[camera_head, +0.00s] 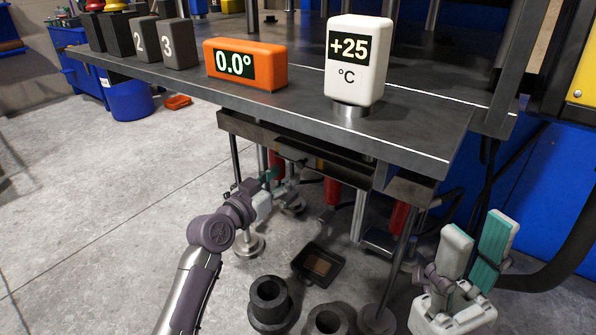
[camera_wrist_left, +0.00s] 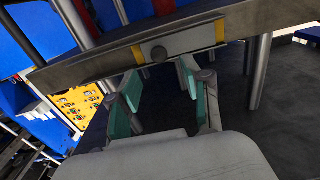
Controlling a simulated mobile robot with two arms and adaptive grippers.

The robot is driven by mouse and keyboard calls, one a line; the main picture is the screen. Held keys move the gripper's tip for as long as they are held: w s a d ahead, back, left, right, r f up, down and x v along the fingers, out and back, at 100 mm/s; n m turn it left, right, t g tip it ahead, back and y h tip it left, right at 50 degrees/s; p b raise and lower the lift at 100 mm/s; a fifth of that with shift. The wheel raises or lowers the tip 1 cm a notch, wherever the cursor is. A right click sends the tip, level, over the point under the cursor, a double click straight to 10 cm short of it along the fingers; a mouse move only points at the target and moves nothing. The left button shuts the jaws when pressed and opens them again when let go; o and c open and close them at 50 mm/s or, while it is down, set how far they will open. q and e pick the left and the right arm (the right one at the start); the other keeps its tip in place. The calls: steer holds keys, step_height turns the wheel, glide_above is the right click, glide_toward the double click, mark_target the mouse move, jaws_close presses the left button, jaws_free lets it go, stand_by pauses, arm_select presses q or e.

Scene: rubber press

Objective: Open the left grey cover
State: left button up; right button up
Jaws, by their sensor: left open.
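A long grey metal panel (camera_head: 290,140) hangs under the front edge of the dark worktop; it looks like the left grey cover, though I cannot be sure. My left gripper (camera_head: 280,172) is below the worktop edge, close under the panel. My right gripper (camera_head: 474,236) is open and empty at lower right.
On the worktop (camera_head: 430,120) stand an orange display (camera_head: 245,64), a white temperature display (camera_head: 357,62) and dark numbered blocks (camera_head: 180,43). Metal legs (camera_head: 238,170) and red cylinders (camera_head: 332,192) are under it. Dark round parts (camera_head: 270,303) and a tray (camera_head: 318,266) are below.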

mark_target(299, 165)
arm_select(q)
steer(key=b+x, duration=0.1)
steer(key=x, duration=0.5)
steer(key=shift+w+d+b, duration=0.1)
steer(key=shift+b, duration=0.25)
steer(key=shift+c, duration=0.2)
jaws_close()
